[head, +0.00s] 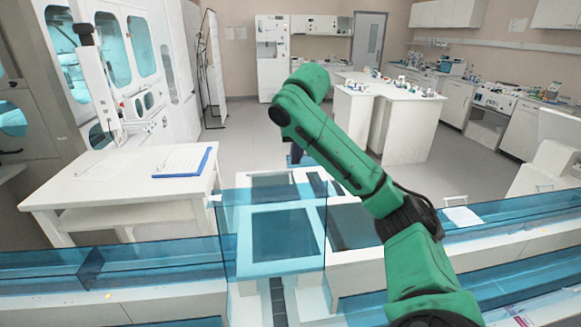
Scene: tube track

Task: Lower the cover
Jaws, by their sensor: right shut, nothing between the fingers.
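A clear blue cover (229,232) stands over the middle of the track, in front of a white unit with dark square panels (283,236). I cannot tell how far it is raised. My green right arm comes in from the lower right, rises past the cover and bends at the top. Beyond the bend, only a small dark part (296,152), likely my right gripper, shows behind the unit. It is small and apart from the cover in the picture; its fingers are shut and empty. My left gripper is not in view.
Long blue clear guards run along the track to the left (150,262) and right (515,208). A white table (100,187) with a blue clipboard (182,162) stands at left. A white island bench (404,125) stands farther back, with open floor around it.

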